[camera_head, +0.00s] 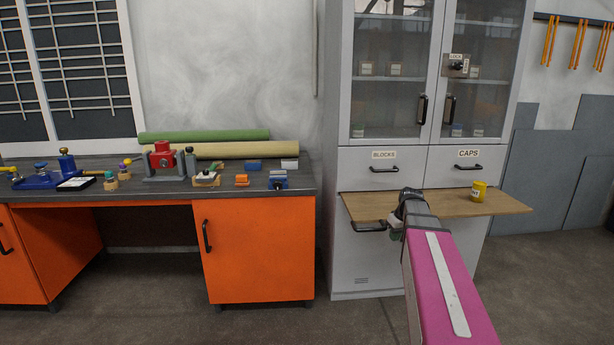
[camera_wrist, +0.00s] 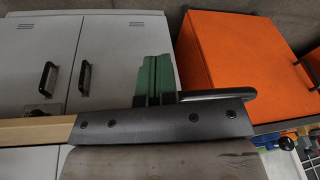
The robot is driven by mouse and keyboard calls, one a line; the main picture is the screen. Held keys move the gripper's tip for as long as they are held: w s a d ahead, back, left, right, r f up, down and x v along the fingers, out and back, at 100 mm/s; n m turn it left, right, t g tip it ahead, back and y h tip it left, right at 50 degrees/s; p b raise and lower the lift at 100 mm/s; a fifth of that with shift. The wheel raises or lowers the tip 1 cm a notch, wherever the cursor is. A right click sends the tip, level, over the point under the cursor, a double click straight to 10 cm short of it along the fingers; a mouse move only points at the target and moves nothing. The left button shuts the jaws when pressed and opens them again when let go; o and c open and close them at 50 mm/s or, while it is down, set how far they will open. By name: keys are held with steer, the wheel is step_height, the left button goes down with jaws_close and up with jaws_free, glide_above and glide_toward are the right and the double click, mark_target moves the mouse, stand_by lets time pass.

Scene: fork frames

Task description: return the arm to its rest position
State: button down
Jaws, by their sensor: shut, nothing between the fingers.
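My arm, with its pink link (camera_head: 448,280), reaches forward from the lower right toward the grey cabinet in the head view. My gripper (camera_head: 397,235) is at its far end, in front of the left part of the pull-out wooden board (camera_head: 492,202). In the wrist view its green fingers (camera_wrist: 154,76) are pressed together, with nothing between them. A black bar (camera_wrist: 218,95) shows right beside the fingers; I cannot tell whether they touch it. The wrist hides part of the board in the head view.
A grey cabinet (camera_head: 340,120) with glass doors and labelled drawers stands ahead. Left is a dark-topped workbench (camera_head: 300,183) with orange cabinets (camera_head: 255,250), carrying vises and small blocks. The floor (camera_head: 150,310) in front is clear.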

steer(key=s+a+f+m+g+h, duration=0.1)
steer(key=s+a+f+m, duration=0.1)
steer(key=s+a+f, duration=0.5)
steer(key=s+a+f+m+g, duration=0.1)
steer(key=s+a+f+m, duration=0.1)
steer(key=s+a+f, duration=0.5)
steer(key=s, duration=0.5)
steer(key=shift+a+h, duration=0.15)
steer(key=shift+h, duration=0.25)
